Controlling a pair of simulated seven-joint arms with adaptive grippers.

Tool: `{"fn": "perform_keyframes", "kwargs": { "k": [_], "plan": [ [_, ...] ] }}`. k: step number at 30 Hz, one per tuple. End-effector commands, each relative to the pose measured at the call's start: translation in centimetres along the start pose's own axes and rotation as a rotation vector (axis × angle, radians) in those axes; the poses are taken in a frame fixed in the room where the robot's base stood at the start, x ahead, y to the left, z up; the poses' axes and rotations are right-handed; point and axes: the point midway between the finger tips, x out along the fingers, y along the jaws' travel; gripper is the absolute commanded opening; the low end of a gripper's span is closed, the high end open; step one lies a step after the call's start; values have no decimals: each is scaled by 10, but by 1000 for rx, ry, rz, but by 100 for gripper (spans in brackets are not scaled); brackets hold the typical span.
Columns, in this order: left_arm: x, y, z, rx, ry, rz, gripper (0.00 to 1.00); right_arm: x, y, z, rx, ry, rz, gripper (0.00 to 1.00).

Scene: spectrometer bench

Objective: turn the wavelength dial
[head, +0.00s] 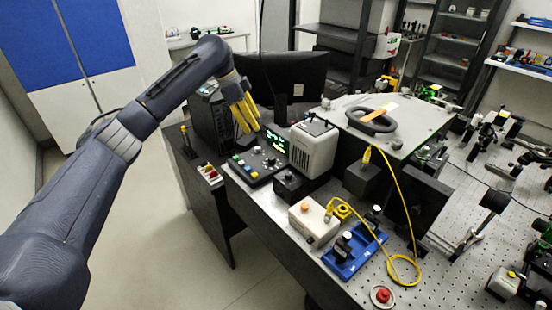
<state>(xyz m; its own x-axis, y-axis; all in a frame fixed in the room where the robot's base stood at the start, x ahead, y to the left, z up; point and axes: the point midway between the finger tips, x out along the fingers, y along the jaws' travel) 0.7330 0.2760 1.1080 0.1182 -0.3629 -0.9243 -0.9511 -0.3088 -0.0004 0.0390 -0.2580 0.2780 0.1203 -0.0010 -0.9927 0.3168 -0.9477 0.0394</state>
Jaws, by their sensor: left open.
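A black control panel (262,174) with coloured buttons and dark knobs sits at the left end of the bench. A dark knob (269,161) stands on it. A small black box (290,187) with a knob on top is beside the panel. I cannot tell for certain which knob is the wavelength dial. A lit green display (275,142) stands just behind the panel. My left gripper (248,129), with yellow fingers, hangs above and behind the panel, apart from the knobs, open and empty. My right gripper is not in view.
A grey instrument (313,150) stands right of the panel. A dark monitor (288,78) is behind my gripper. A white box (313,221), blue mount (353,252), yellow cable (401,190) and red button (382,295) are nearer the front. Open floor lies left of the bench.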

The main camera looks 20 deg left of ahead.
Motion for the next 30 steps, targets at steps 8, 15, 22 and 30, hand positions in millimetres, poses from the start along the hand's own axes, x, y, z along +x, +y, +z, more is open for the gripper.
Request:
{"fn": "perform_keyframes", "kwargs": {
  "k": [8, 15, 22, 30],
  "plan": [
    [48, 1, 0, -2, 1, 3, 45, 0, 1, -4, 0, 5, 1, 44],
    [92, 1, 0, -2, 1, 2, 45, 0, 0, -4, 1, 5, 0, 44],
    [129, 0, 0, -3, 2, 0, 45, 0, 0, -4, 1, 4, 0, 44],
    [156, 0, 0, -4, 3, -2, 45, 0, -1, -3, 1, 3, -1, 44]
  ]
}}
